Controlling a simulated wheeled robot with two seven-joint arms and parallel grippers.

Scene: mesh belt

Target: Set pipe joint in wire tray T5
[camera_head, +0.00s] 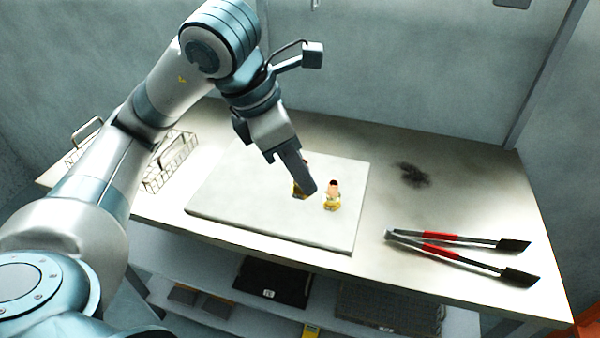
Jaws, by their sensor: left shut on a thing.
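My left gripper (306,188) is over the pale board on the table, shut on a small brass-coloured pipe joint (297,192). The fingers hide most of that pipe joint, and I cannot tell whether it touches the board. A second pipe joint (332,198), yellowish with a reddish dark top, stands upright on the board just right of the gripper. A wire tray (171,160) with a handle sits left of the board. Another wire tray (84,142) is farther left, partly behind my left arm. I can read no T5 label on either. My right gripper is not in view.
The pale board (235,217) lies on the table (455,200). Red-handled tongs (455,250) lie at the right. A dark smudge (413,175) marks the back right. A lower shelf holds dark boxes (272,282). Walls close off the back.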

